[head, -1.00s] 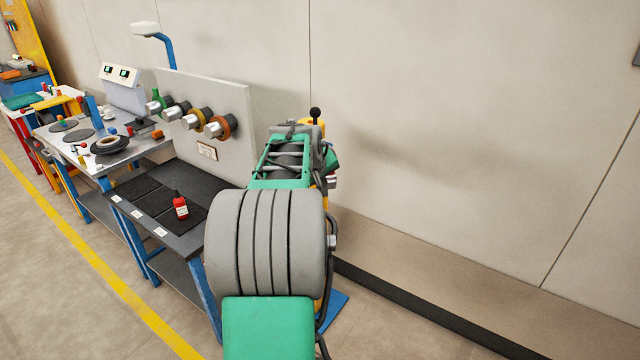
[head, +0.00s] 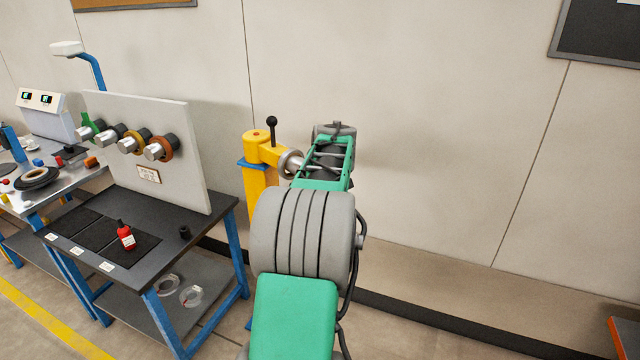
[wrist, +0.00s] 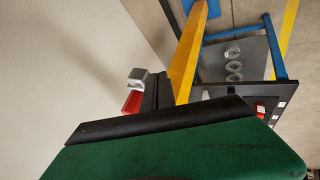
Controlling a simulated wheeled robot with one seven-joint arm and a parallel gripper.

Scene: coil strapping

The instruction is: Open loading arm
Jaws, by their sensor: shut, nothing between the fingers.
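The yellow loading arm post (head: 262,180) stands by the wall with a blue collar near its top. A short yellow arm with a silver end part (head: 291,163) and a lever with a black ball knob (head: 272,125) sit on it. In the wrist view the yellow post (wrist: 190,55) runs steeply down beside my gripper (wrist: 136,92), whose dark green body fills the bottom. The gripper is shut and empty, with red and silver at its tip. In the head view my arm hides the gripper; whether it touches the loading arm cannot be told.
A dark bench (head: 165,235) with a grey panel of coloured coils (head: 145,140) stands left of the post. The wall is close behind. Floor at right is mostly free.

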